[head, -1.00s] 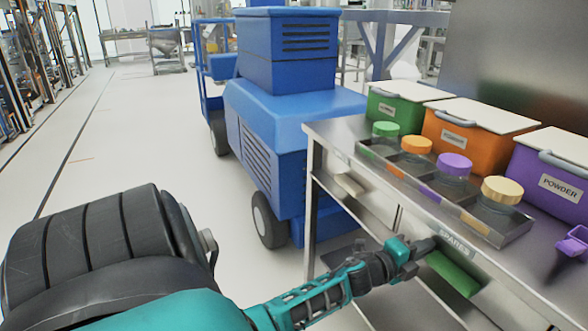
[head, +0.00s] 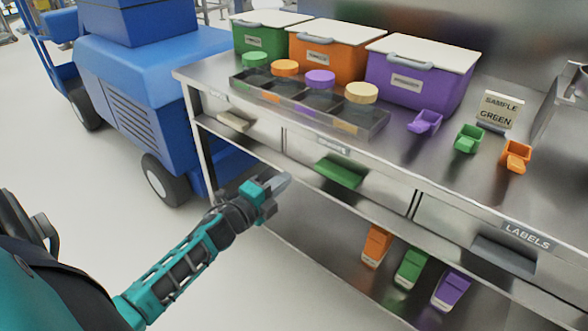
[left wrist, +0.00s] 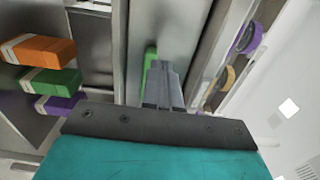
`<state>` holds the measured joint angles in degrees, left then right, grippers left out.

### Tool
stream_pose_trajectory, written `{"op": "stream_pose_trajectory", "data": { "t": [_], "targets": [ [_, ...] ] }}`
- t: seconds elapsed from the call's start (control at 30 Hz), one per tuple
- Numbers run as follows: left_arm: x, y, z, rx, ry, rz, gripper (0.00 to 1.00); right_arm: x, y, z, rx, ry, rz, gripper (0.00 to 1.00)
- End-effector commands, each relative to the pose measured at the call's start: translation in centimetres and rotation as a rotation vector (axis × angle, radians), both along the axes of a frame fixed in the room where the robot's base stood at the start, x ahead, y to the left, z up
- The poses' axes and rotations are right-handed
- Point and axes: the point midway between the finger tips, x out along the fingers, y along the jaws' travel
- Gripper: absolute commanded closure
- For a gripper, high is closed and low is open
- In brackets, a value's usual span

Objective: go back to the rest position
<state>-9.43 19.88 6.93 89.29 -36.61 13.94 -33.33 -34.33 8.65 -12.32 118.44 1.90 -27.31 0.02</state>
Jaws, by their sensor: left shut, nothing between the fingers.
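My left gripper (head: 277,187) is in the head view, in front of the metal workbench (head: 405,145) and just short of its drawer fronts. Its fingers are shut with nothing between them. In the left wrist view the closed fingers (left wrist: 163,85) point at a bench front, with a green drawer handle (left wrist: 150,60) beyond them. My right gripper is not in view.
The bench top holds a green bin (head: 262,38), an orange bin (head: 328,55), a purple bin (head: 415,80), a tray of lidded jars (head: 300,100), scoops and a sign (head: 498,108). A blue vehicle (head: 135,95) stands left. Floor at lower left (head: 85,185) is clear.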

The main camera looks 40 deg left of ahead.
Motion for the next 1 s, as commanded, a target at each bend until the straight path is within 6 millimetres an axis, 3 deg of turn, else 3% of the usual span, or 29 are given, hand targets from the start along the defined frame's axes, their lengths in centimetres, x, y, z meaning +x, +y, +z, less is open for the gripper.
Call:
{"op": "stream_pose_trajectory", "data": {
  "t": [0.2, 0.57, 0.67, 0.9, 1.0],
  "targets": [
    [-2.4, 0.2, 0.0, -0.001, 0.0, 0.0, 1.0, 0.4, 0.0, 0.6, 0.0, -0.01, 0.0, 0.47],
    [-3.2, -0.3, 0.1, -0.043, 0.015, 0.005, 1.0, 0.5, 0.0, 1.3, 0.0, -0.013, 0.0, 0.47],
    [-4.9, -2.4, 0.2, -0.239, 0.09, 0.039, 1.0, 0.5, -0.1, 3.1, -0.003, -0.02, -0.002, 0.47],
    [-13.4, -12.3, -1.2, -1.045, 0.468, 0.242, 1.0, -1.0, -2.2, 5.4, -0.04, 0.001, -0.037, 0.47],
    [-16.3, -15.5, -1.6, -1.255, 0.59, 0.317, 1.0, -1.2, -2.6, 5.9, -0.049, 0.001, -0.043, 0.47]
  ]
}}
